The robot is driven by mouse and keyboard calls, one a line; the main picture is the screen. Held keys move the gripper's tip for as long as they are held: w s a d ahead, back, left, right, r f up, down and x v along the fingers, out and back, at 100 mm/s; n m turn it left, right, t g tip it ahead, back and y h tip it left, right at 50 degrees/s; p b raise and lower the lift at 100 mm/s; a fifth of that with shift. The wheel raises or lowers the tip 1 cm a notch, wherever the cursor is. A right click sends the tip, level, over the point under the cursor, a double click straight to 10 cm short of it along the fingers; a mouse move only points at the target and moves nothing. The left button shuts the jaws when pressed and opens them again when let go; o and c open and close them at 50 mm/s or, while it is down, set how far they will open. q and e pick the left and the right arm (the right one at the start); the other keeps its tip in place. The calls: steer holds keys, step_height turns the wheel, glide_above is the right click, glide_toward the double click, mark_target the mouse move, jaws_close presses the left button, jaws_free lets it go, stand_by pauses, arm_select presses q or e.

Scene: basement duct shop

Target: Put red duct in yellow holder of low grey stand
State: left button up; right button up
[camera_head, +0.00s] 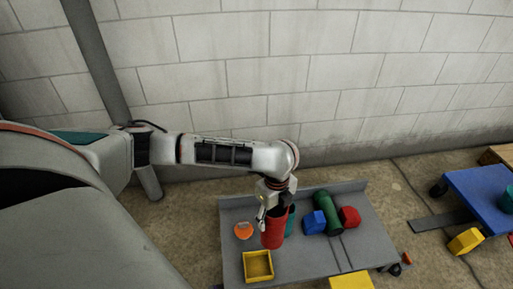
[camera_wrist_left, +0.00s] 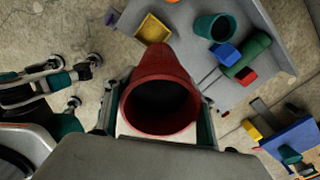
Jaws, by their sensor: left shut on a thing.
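The red duct (camera_head: 273,232) is an open tube held upright in my left gripper (camera_head: 275,195), over the low grey stand (camera_head: 308,262). In the left wrist view I look into the open end of the duct (camera_wrist_left: 160,75), between the two fingers of my gripper (camera_wrist_left: 158,122). The yellow holder (camera_head: 258,266) is a square open tray on the stand, in front of and slightly left of the duct. It looks empty and apart from the duct in the left wrist view (camera_wrist_left: 153,30). I cannot tell the height of the duct's lower end. My right gripper is out of view.
A teal cup (camera_wrist_left: 212,27), blue block (camera_head: 315,222), green cylinder (camera_head: 327,212), red block (camera_head: 350,216) and orange piece (camera_head: 243,231) are on the stand. A yellow object (camera_head: 351,281) is at its front. A blue cart (camera_head: 485,192) stands right; a block wall is behind.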

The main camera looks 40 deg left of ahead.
arm_select(q)
steer(key=s+a+f+m+b, duration=0.1)
steer(key=f+b, duration=0.3)
steer(key=f, duration=0.9)
steer(key=s+a+f+m+b, duration=0.2)
steer(key=f+m+b, duration=0.2)
steer(key=f, duration=1)
steer(key=shift+a+m, duration=0.25)
steer(key=shift+m, duration=0.05)
steer(key=o, duration=1.8)
steer(key=shift+f, duration=0.15)
steer(key=shift+c, duration=0.2)
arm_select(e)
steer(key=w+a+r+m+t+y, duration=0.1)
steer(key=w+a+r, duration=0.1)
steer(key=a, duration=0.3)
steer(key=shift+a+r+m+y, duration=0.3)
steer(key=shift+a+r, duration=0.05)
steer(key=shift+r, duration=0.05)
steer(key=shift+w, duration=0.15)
